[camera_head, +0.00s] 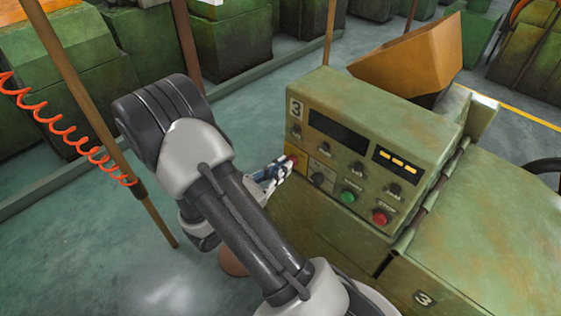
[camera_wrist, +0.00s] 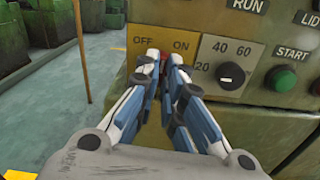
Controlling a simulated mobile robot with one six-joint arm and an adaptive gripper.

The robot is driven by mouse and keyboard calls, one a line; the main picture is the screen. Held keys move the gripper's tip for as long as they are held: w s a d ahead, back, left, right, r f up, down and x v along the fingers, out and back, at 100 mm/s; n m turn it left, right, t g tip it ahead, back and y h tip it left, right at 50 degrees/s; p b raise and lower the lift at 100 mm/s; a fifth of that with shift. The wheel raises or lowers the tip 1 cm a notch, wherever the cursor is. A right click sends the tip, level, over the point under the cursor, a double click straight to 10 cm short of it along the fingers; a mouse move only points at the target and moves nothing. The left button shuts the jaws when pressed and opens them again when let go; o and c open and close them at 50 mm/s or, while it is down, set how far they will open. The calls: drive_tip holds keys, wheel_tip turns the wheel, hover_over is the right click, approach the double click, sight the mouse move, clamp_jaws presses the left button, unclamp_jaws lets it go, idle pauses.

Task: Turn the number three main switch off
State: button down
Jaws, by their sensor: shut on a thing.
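In the wrist view, the yellow switch plate (camera_wrist: 147,40) reads OFF on the left and ON on the right. My gripper (camera_head: 284,168) is shut on the switch knob, and its fingertips (camera_wrist: 164,65) cover the lower middle of the plate.
Right of the switch are a black dial (camera_wrist: 231,76) marked 20, 40 and 60, a green START button (camera_wrist: 281,78) and a red button (camera_head: 380,217). A brown post (camera_head: 95,120) with an orange coiled hose stands left of my arm.

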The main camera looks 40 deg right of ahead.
drive_tip(key=shift+n+p, duration=3.55)
drive_tip(key=shift+n, duration=1.45)
drive_tip(key=c, duration=1.7)
unclamp_jaws()
drive_tip(key=a, duration=0.8)
drive_tip(key=s+a, duration=0.1)
drive_tip(key=a, duration=0.3)
